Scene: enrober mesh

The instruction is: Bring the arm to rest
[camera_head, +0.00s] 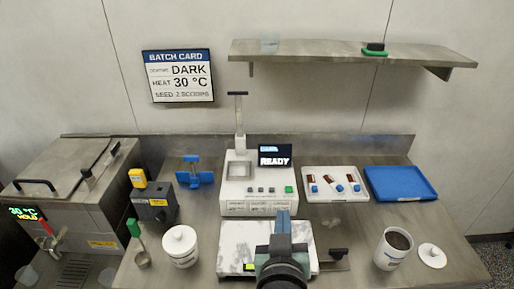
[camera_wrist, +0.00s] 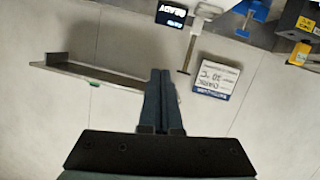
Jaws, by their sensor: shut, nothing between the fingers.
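My gripper (camera_wrist: 157,98) is shut and empty; its two dark fingers lie together in the wrist view. In the head view my gripper (camera_head: 283,222) is at the lower middle, in front of the white machine and over the marble slab (camera_head: 235,240), part of which my arm hides. The wrist view is upside down and looks toward the back wall. It shows the shelf (camera_wrist: 95,72) and the batch card (camera_wrist: 215,77) beyond the fingers. I see no contact between the fingers and anything.
A white machine (camera_head: 233,204) with a READY screen stands behind the slab. Right are a white tray (camera_head: 335,171), a blue tray (camera_head: 400,184) and a brown-filled pot (camera_head: 386,262). Left are a lidded white jar (camera_head: 180,250), a green-handled ladle (camera_head: 133,228) and a steel tank (camera_head: 70,190).

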